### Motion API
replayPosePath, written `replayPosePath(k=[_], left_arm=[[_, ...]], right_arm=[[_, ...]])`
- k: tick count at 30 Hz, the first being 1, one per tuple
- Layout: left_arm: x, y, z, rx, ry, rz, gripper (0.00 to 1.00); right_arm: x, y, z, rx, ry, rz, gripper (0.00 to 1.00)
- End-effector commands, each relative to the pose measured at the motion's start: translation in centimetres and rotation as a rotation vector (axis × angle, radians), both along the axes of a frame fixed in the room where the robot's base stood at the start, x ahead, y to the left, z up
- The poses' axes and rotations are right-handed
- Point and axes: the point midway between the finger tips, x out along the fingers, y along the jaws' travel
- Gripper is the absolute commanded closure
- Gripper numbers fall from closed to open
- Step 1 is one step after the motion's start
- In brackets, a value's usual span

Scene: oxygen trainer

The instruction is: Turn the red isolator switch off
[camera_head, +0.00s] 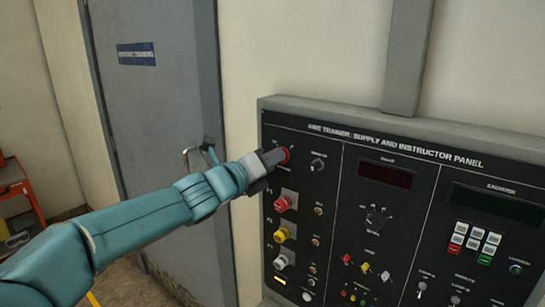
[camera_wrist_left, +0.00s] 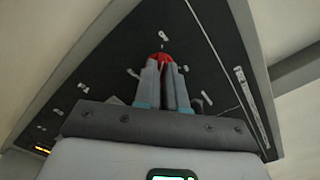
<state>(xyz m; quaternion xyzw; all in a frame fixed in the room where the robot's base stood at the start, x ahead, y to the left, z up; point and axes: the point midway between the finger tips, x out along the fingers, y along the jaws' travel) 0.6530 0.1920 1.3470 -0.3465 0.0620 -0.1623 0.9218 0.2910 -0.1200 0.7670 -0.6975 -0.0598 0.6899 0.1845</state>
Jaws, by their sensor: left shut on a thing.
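The instructor panel (camera_head: 400,150) is a black board in a grey frame on the wall. The red isolator switch (camera_head: 287,153) sits at its top left corner; only a red edge shows past my fingers. My left gripper (camera_head: 275,157) reaches it from the left and is shut on it. In the left wrist view the red switch (camera_wrist_left: 161,56) shows between and beyond the tips of my two grey fingers (camera_wrist_left: 165,72), which are close together. The switch's handle angle and its on or off marks are hidden or too small to read. My right gripper is not in view.
Below stand a red knob (camera_head: 285,201), a yellow knob (camera_head: 281,235) and a white knob (camera_head: 281,262), close under my left gripper. A small rotary knob (camera_head: 317,164) is just right of it. A grey door (camera_head: 150,110) is on the left.

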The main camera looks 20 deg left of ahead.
Motion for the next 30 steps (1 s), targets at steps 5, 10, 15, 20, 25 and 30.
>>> replayPosePath(k=[5, 10, 15, 20, 25, 30], left_arm=[[-0.03, 0.19, 0.28, -0.052, 0.014, 0.003, 1.00], [-0.02, 0.21, 0.26, -0.074, 0.021, 0.003, 1.00], [-0.02, 0.22, 0.26, -0.080, 0.024, 0.003, 1.00], [-0.02, 0.23, 0.27, -0.079, 0.022, 0.004, 1.00], [-0.01, 0.22, 0.25, -0.079, 0.023, 0.003, 0.64], [0.00, 0.14, 0.14, -0.077, 0.025, 0.003, 0.64]], right_arm=[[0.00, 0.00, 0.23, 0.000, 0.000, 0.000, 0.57], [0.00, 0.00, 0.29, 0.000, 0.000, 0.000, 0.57], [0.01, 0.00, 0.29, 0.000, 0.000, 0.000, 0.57], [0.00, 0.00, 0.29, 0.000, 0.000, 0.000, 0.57], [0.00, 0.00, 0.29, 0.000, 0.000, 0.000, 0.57], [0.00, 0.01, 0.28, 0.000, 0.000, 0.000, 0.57]])
